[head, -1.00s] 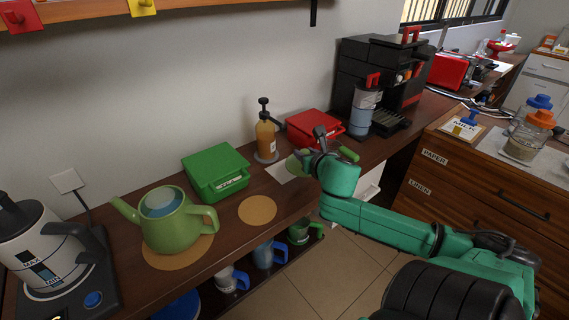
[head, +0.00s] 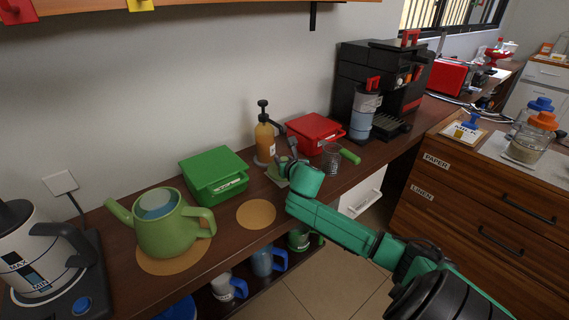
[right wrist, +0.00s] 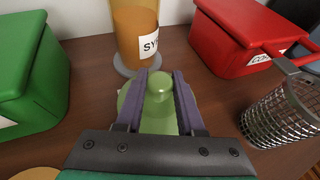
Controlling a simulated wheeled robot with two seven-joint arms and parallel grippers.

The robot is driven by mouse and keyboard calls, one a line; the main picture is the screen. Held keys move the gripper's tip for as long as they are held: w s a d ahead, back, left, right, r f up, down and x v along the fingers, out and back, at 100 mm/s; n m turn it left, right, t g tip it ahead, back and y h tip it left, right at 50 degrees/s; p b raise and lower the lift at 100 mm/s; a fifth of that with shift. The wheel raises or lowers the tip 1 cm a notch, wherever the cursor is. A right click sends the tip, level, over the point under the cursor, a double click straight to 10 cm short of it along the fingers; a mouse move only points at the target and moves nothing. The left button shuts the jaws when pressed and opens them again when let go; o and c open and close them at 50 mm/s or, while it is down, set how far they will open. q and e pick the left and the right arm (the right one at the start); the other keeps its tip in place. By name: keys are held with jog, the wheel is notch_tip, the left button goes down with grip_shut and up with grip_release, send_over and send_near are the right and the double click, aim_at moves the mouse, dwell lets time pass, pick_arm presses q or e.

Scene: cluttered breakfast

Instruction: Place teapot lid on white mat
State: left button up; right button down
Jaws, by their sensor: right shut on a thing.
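My right gripper (head: 290,165) is low over the counter between the syrup bottle and the strainer. In the right wrist view, it (right wrist: 158,95) is shut on the knob of the green teapot lid (right wrist: 150,120). The lid is mostly hidden by the gripper in the head view. A small pale corner that looks like the white mat (head: 273,178) shows beside the gripper; I cannot tell whether the lid touches it. The green teapot (head: 168,232) stands open on a round tan mat (head: 168,266) at the left. My left gripper is not in view.
The syrup bottle (head: 265,138), red box (head: 313,132) and strainer (head: 331,158) stand close around the gripper. A green box (head: 214,176) and an empty round tan mat (head: 256,214) are to its left. A coffee machine (head: 385,75) stands at the back right.

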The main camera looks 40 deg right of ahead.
jog(key=c, duration=0.5)
grip_release()
jog(key=shift+s, duration=0.1)
jog(key=p+v, duration=0.2)
jog(key=v, duration=1)
jog(key=shift+r, duration=0.1)
